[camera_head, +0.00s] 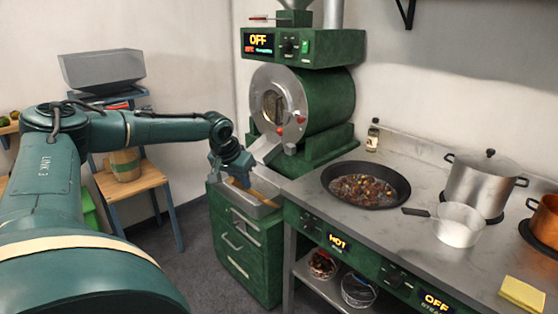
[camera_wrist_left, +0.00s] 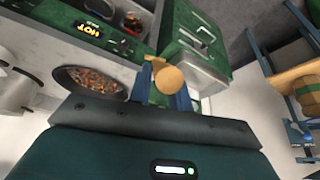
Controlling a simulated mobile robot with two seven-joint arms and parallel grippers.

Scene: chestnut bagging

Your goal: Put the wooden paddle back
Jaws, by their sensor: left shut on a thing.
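The wooden paddle is held in my left gripper (camera_head: 236,177). Its tan wood (camera_head: 240,184) shows just below the fingers in the head view, above the metal tray (camera_head: 262,211) of the green roaster. In the left wrist view a round wooden end of the paddle (camera_wrist_left: 168,79) sits between the two blue fingers, with more wood (camera_wrist_left: 150,60) beyond it. The gripper is shut on it. I cannot tell whether the paddle touches the tray. The paddle's far part is mostly hidden. My right gripper is in neither view.
The green roaster (camera_head: 318,102) stands behind the tray, its display reading OFF.

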